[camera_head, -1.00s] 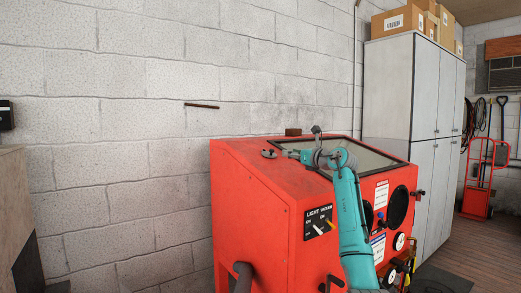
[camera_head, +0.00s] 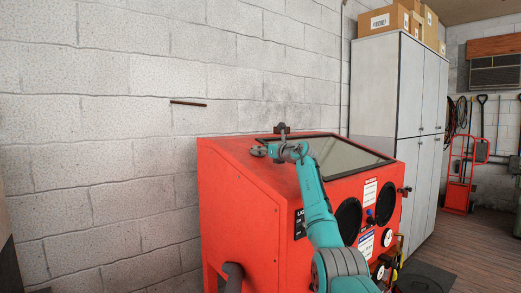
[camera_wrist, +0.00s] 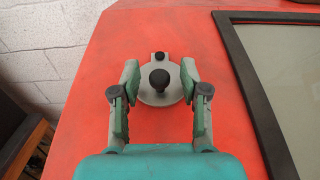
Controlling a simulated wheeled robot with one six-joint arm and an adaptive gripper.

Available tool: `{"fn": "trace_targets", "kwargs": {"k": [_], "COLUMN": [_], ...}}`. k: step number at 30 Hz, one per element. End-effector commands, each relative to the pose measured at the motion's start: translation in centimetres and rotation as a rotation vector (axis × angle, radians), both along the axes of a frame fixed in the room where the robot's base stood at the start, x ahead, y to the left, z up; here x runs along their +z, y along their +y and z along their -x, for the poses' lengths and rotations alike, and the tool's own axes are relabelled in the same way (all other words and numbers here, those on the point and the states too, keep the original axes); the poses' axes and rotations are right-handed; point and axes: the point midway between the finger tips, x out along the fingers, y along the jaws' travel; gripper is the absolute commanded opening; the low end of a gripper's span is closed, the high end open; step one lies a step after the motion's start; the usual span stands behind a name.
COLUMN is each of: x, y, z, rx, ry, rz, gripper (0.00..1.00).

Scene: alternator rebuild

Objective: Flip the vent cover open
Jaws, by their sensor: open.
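The vent cover (camera_wrist: 160,96) is a round grey disc with a black knob (camera_wrist: 160,78) and a small hinge tab at its far edge. It lies flat on the red cabinet top, and it also shows in the head view (camera_head: 258,151). My gripper (camera_wrist: 160,75) is open, with one finger on each side of the disc. The knob stands between the fingertips, with a gap on both sides. I cannot tell whether the fingers touch the disc's rim. In the head view my gripper (camera_head: 272,150) is low over the cabinet's top left part.
The red blasting cabinet (camera_head: 240,210) has a framed glass window (camera_head: 345,155) right of the vent cover. A block wall (camera_head: 100,150) stands behind, and grey lockers (camera_head: 390,90) stand to the right.

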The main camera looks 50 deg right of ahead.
Motion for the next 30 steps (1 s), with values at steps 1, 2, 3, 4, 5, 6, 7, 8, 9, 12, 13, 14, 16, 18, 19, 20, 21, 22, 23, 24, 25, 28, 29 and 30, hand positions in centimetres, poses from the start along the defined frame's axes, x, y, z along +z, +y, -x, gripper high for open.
{"fn": "trace_targets", "kwargs": {"k": [1,2,3,4,5,6,7,8,9,12,13,14,16,18,19,20,21,22,23,24,25,28,29,30], "x": [0.1,0.0,0.0,0.0,0.0,0.1,0.1,0.1,0.0,0.0,0.0,0.0,0.0,0.0,0.0,0.0,0.0,0.0,0.0,0.0,0.0,0.0,0.0,0.0], "y": [0.0,-0.1,-0.1,-0.1,-0.2,-0.2,-0.2,-0.2,-0.2,-0.3,-0.3,-0.3,-0.3,-0.3,-0.3,-0.3,-0.3,-0.3,-0.3,-0.3,-0.3,-0.3,-0.3,-0.2], "z": [-0.4,-0.6,-0.8,-0.9,-1.0,-1.1,-1.2,-1.3,-1.3,-1.3,-1.3,-1.3,-1.3,-1.3,-1.3,-1.3,-1.3,-1.3,-1.3,-1.3,-1.3,-1.3,-1.3,-1.4], "rx": [0.001,0.001,0.001,0.001,0.001,0.000,0.000,0.000,0.000,0.000,0.000,0.000,0.000,0.000,0.000,0.000,0.000,0.000,0.000,0.000,0.000,0.000,0.000,-0.001], "ry": [0.001,0.001,0.001,0.001,0.000,0.000,0.000,0.000,0.000,0.001,0.001,0.000,0.000,0.000,0.000,0.000,0.000,0.000,0.000,0.000,0.000,0.000,0.000,0.001], "rz": [-0.001,-0.002,-0.001,-0.001,-0.001,-0.001,-0.001,-0.001,-0.001,-0.001,-0.001,-0.001,-0.001,-0.001,-0.001,-0.001,-0.001,-0.001,-0.001,-0.001,-0.001,-0.001,-0.001,-0.001], "gripper": [0.45,0.45,0.45,0.45,0.45,0.45,0.45,0.45,0.45,0.45,0.45,0.45,0.45,0.37,0.30,0.22,0.12,0.05,0.00,0.00,0.00,0.00,0.00,0.00]}}
